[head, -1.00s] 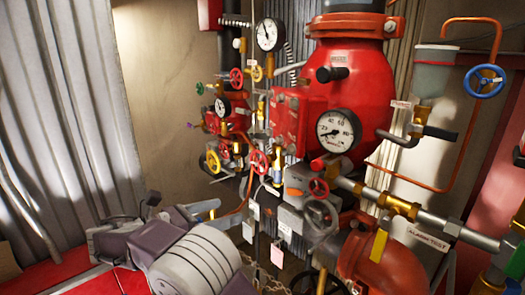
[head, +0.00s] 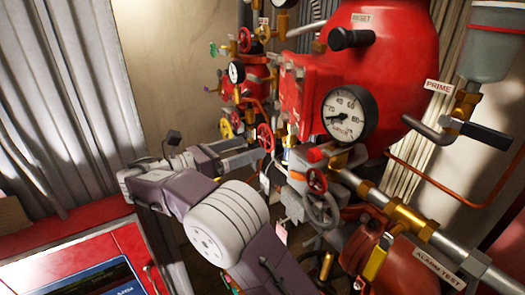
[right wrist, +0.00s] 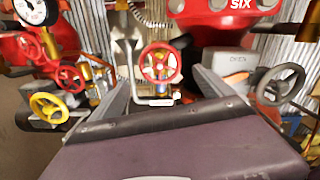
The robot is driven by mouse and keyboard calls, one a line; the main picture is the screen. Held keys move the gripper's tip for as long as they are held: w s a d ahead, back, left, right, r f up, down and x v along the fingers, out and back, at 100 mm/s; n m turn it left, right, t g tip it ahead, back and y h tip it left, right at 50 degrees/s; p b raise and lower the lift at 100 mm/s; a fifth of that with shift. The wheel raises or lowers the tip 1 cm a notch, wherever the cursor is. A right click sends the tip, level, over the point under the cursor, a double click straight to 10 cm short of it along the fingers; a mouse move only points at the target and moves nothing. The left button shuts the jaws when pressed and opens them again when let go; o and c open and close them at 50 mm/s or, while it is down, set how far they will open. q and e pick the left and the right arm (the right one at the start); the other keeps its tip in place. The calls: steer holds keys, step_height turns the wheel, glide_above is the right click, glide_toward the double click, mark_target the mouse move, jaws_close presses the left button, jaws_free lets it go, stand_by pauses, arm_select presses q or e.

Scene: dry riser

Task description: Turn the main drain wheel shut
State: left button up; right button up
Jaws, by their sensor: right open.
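No readable label marks the main drain wheel, so I cannot tell which handwheel it is. My right gripper (head: 256,151) is open and empty. Its fingertips point at a red handwheel (head: 265,137). In the right wrist view this red wheel (right wrist: 160,63) shows centred between and beyond the two spread fingers (right wrist: 162,80); I cannot tell whether they touch it. A yellow handwheel (right wrist: 49,107) is left of the fingers, and a grey handwheel (right wrist: 280,84) is right of them. My left gripper is out of view.
A large red valve body (head: 385,85) with a pressure gauge (head: 348,112) stands behind. Brass and steel pipework with an alarm test tag (head: 437,263) runs at lower right. A red cabinet with a screen (head: 75,285) is at lower left. Open floor space is little seen.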

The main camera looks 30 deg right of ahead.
mark_target(264, 141)
steer(key=d, duration=0.2)
steer(key=d+p, duration=0.1)
steer(key=d, duration=0.5)
steer(key=shift+w+r, duration=0.15)
steer(key=shift+w, duration=0.1)
steer(key=shift+s+d, duration=0.1)
steer(key=shift+a+r, duration=0.1)
steer(key=shift+a, duration=0.85)
steer(key=shift+d, duration=0.3)
steer(key=c, duration=0.9)
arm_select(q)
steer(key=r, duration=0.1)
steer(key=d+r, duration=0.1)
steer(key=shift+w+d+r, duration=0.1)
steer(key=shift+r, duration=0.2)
arm_select(e)
steer(key=c, duration=0.5)
steer(key=shift+o, duration=0.2)
